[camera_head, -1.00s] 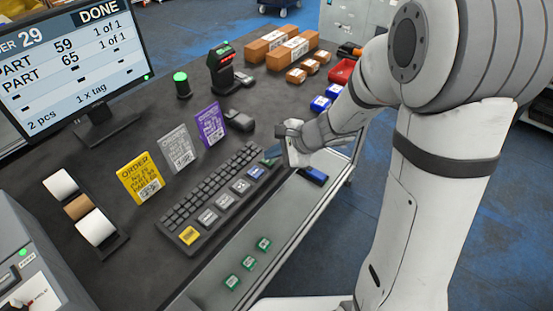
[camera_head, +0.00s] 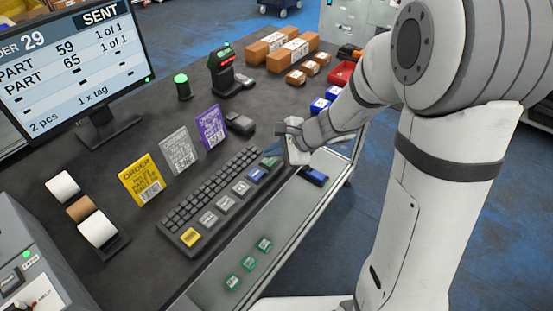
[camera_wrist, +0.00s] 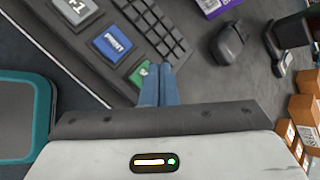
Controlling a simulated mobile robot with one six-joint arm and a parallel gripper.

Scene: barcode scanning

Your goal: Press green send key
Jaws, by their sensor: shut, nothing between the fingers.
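The green send key (camera_wrist: 140,74) is at the end of the dark keyboard (camera_wrist: 120,55), beside the blue key (camera_wrist: 113,46) in the wrist view. In the head view, the green key (camera_head: 270,162) is at the keyboard's right end, close to my gripper (camera_head: 283,155). My gripper's blue fingers (camera_wrist: 157,78) are shut with nothing between them. In the wrist view their tips overlap the green key's edge and hide part of it; I cannot tell whether they touch it. The monitor (camera_head: 75,70) reads "SENT".
Yellow, grey and purple order cards (camera_head: 142,180) stand behind the keyboard. A mouse (camera_head: 240,123), a scanner (camera_head: 222,72) and cardboard boxes (camera_head: 283,46) lie farther back. Several green tags (camera_head: 248,263) lie on the lower front shelf.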

